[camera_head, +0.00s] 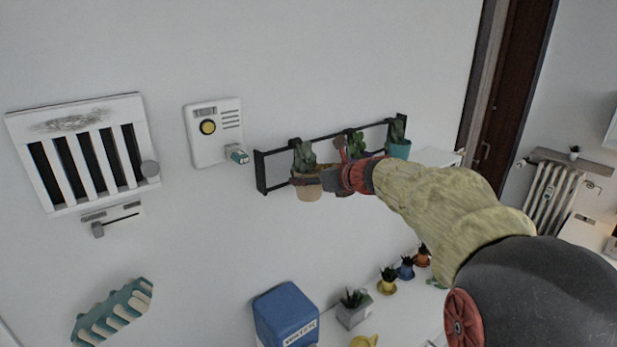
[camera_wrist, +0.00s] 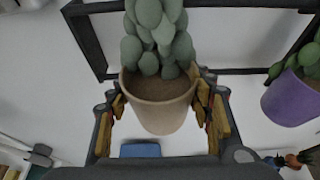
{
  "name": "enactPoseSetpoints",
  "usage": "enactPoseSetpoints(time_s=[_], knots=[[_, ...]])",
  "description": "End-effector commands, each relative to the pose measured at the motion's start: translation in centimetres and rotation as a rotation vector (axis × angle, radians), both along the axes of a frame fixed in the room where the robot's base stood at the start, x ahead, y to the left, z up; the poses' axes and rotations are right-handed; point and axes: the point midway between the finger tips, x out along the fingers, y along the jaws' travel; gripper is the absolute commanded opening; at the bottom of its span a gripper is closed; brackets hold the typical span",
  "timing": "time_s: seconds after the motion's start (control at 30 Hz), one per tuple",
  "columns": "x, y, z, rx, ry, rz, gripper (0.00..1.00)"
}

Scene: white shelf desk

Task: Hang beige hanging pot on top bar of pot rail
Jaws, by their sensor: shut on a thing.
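The beige hanging pot (camera_head: 309,192) holds a green cactus and is at the left part of the black pot rail (camera_head: 262,172) on the wall. My gripper (camera_head: 322,181) is shut on it from the right in the head view. In the wrist view, the pot (camera_wrist: 160,110) sits upright between the two fingers, with the rail bars (camera_wrist: 95,40) behind it. A dark hook-like piece shows at the top bar above the cactus. I cannot tell whether the pot hangs on the bar; its back is hidden.
A teal pot (camera_head: 399,149) hangs at the rail's right end. A purple pot (camera_wrist: 292,98) is to the right in the wrist view. A white wall box (camera_head: 214,133) is left of the rail. Below stand a blue box (camera_head: 285,312) and several small potted plants.

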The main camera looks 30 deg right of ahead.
Motion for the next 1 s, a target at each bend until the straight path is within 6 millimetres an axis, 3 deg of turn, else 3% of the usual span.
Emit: enactPoseSetpoints(time_s=[0.4,0.43,0.8,1.0], knots=[[0.19,-0.04,-0.48,0.000,-0.002,0.001,0.00],[0.19,-0.04,-0.48,0.000,-0.002,0.001,0.52],[0.18,-0.05,-0.60,0.000,0.000,0.001,0.72],[0.17,-0.05,-0.64,0.000,0.000,0.001,0.72]])
